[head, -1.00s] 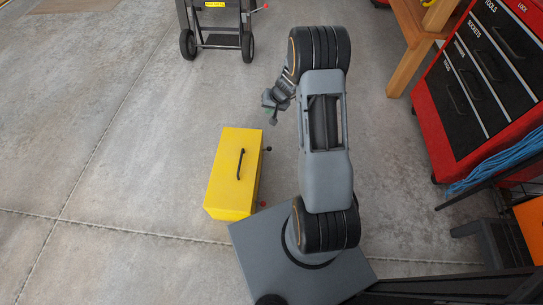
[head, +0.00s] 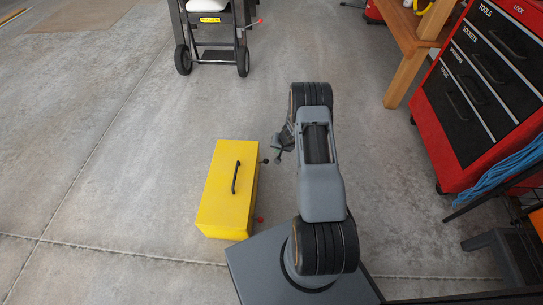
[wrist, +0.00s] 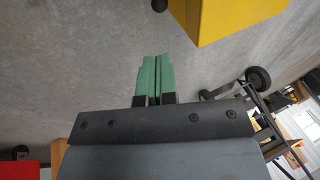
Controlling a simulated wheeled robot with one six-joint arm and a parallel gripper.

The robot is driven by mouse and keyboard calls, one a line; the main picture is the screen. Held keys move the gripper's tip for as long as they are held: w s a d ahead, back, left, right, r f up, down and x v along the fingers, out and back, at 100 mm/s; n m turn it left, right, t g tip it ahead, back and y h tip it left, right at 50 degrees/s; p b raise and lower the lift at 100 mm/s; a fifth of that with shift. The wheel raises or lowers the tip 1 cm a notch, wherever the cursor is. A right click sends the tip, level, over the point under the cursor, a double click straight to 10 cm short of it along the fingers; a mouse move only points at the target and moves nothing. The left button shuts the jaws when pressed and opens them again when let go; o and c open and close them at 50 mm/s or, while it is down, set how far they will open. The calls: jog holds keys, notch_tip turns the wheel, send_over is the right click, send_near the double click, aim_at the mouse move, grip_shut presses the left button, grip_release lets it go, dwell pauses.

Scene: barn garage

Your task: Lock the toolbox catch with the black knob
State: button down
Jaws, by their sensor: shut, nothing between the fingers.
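The yellow toolbox (head: 215,205) stands on the concrete floor left of my arm, with a black handle (head: 235,178) on its lid. The black knob (head: 265,161) sticks out from its right side near the far end. A red knob (head: 259,219) sticks out of the same side near the close end. My gripper (head: 278,159) is just right of the black knob, with a small gap seeming to remain. In the wrist view, the green fingers (wrist: 155,62) are pressed together and empty. The black knob (wrist: 159,5) shows beyond their tips, beside the toolbox (wrist: 235,14).
A hand truck (head: 212,45) stands beyond the toolbox. A red tool chest (head: 490,90) and a wooden bench (head: 405,60) are on the right. The floor left of the toolbox is clear.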

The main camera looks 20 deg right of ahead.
aim_at(267, 161)
jog(key=b+x, duration=0.5)
jog(key=x, duration=0.8)
jog(key=shift+f, duration=0.3)
jog(key=shift+a+f, duration=0.1)
jog(key=shift+f, duration=0.05)
